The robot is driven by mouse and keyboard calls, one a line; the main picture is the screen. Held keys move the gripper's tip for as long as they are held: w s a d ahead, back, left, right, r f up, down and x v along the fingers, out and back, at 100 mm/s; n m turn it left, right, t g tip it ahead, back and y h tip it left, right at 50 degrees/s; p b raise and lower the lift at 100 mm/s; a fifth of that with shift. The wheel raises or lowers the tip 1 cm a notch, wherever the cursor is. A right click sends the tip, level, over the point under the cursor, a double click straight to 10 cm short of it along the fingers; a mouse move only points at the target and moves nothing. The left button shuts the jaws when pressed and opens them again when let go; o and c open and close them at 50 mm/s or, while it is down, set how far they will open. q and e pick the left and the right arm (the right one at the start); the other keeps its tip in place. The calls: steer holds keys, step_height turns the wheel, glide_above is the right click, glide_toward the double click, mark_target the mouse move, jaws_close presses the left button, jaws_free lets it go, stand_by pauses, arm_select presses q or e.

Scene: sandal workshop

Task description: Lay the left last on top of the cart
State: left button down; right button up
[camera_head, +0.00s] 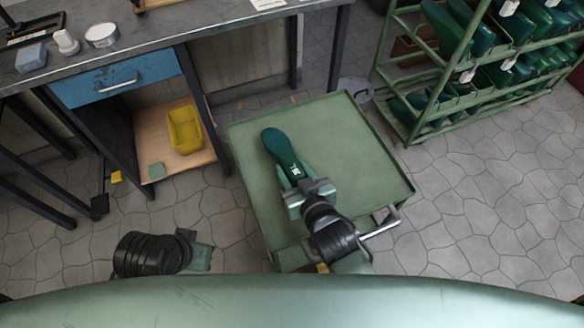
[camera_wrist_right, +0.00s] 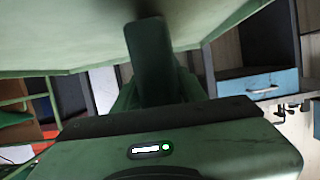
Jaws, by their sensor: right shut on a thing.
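The green cart (camera_head: 350,150) stands in the middle of the head view, with a flat, rimmed top. A dark green last (camera_head: 280,148) with a small white marking is over the cart top, its rounded end pointing up and left. My right gripper (camera_head: 305,192) is shut on the last's near end. In the right wrist view the last (camera_wrist_right: 150,62) extends from the gripper against the pale green cart surface (camera_wrist_right: 60,35). I cannot tell whether it touches the top. My left gripper (camera_head: 200,257) is low at the left, away from the cart; its jaws are unclear.
A green rack (camera_head: 408,125) with several green lasts stands at the upper right. A workbench (camera_head: 200,22) with a blue drawer (camera_head: 118,80) is at the upper left, with a yellow bin (camera_head: 185,130) on its lower shelf. The cart top around the last is bare.

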steer(key=shift+f, duration=0.15)
stand_by(0.5)
steer(key=o, duration=1.5)
steer(key=shift+c, duration=0.2)
arm_select(q)
steer(key=shift+r, duration=0.1)
arm_select(e)
steer(key=shift+f, duration=0.1)
steer(key=shift+f, duration=0.1)
steer(key=shift+s, duration=0.1)
steer(key=shift+s+d, duration=0.15)
steer(key=shift+s, duration=0.1)
steer(key=p+v, duration=0.1)
steer(key=v, duration=0.6)
steer(key=shift+p, duration=0.4)
arm_select(q)
steer(key=x, duration=0.6)
steer(key=shift+s+f, duration=0.3)
steer(key=shift+f, duration=0.15)
steer(key=shift+s+d, duration=0.1)
steer(key=shift+d, duration=0.05)
arm_select(e)
steer(key=shift+s, duration=0.1)
